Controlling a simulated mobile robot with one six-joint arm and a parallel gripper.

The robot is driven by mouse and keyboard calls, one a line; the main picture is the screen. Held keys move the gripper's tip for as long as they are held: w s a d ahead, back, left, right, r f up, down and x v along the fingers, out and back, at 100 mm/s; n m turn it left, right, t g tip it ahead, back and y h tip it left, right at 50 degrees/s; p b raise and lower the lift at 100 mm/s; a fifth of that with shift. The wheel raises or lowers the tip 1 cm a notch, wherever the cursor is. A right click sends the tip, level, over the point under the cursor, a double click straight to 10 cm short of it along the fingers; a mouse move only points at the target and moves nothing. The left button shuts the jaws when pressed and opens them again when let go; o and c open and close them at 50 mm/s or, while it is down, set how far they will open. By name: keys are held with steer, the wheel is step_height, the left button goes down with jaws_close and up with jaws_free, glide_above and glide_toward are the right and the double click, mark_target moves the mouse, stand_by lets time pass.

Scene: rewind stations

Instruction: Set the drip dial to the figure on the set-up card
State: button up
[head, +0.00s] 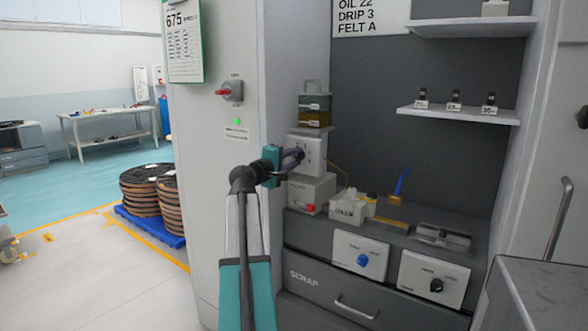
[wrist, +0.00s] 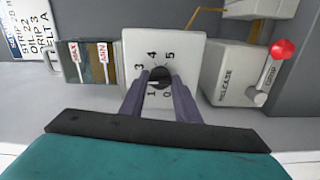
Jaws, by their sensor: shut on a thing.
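The set-up card (head: 370,16) on the cabinet's back wall reads OIL 22, DRIP 3, FELT A; part of it also shows in the wrist view (wrist: 30,28). The drip dial's white box (head: 312,158) stands below the oil tank. In the wrist view its white face (wrist: 189,48) carries the figures 0, 1, 3, 4 and 5; a finger hides where 2 would be. My gripper (wrist: 160,84) is shut on the black dial knob (wrist: 160,73), one finger at each side. A pale mark shows low on the knob, near 1, but I cannot read its setting surely.
An oil tank (head: 315,109) with level labels sits above the dial box. A release box (head: 311,192) with a red-knobbed lever (wrist: 283,49) is close beside the dial. Lower down are a blue knob (head: 362,260), a black knob (head: 436,286) and a scrap drawer (head: 320,290).

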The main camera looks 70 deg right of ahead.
steer(key=m+b, duration=0.3)
steer(key=shift+f, duration=0.2)
steer(key=shift+r+m+b, duration=0.15)
steer(key=shift+m+b, duration=0.7)
steer(key=shift+m, duration=0.15)
steer(key=o, duration=1)
steer(key=shift+a, duration=0.1)
steer(key=p+v, duration=0.1)
steer(key=v, duration=1.2)
steer(key=shift+a, duration=0.3)
